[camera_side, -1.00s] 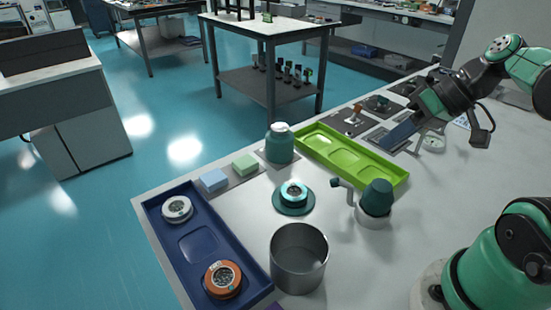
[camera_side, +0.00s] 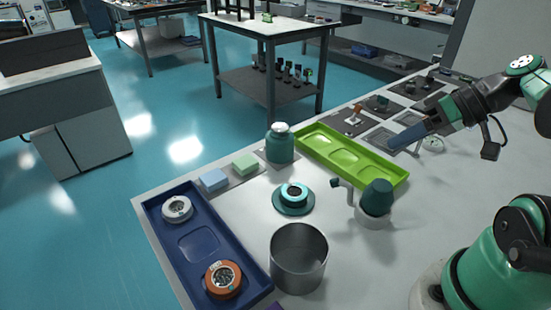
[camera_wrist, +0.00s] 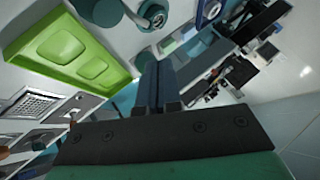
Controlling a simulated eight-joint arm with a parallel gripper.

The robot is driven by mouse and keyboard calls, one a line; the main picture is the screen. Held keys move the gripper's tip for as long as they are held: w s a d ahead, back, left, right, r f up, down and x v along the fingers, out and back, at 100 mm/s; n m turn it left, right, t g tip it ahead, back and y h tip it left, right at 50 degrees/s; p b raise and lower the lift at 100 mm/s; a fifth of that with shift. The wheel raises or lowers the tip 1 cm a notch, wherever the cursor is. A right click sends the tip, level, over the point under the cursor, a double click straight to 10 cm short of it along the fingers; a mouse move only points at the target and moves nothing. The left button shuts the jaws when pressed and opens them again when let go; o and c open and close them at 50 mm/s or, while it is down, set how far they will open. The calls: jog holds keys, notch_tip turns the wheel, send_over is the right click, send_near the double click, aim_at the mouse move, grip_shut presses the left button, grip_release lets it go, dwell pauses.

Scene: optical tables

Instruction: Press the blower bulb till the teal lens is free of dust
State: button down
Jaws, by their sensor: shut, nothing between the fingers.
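The teal lens (camera_side: 294,193) lies on a round teal base between the blue tray and the blower. It is too small to tell whether dust is on it. The dark teal blower bulb (camera_side: 377,196) sits upright on a white base, its bent nozzle (camera_side: 337,183) pointing left toward the lens. My gripper (camera_side: 394,144) is shut and empty, above and behind the bulb, near the lime tray's right end, touching neither bulb nor lens. In the wrist view its shut fingers (camera_wrist: 158,82) fill the middle; a teal bulb-like disc (camera_wrist: 100,9) shows at the top edge.
A lime tray (camera_side: 318,160) lies behind the bulb. A teal bottle (camera_side: 280,146), blue and green blocks (camera_side: 229,173) stand at the back left. A metal cup (camera_side: 298,262) stands in front. A navy tray (camera_side: 181,240) holds white and orange round mounts.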

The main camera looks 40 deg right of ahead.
aim_at(379, 185)
jog(key=shift+f, duration=3.1)
jog(key=shift+f, duration=0.4)
jog(key=shift+f, duration=0.85)
dwell(0.5)
jog(key=shift+r, duration=1.3)
jog(key=shift+r, duration=2.5)
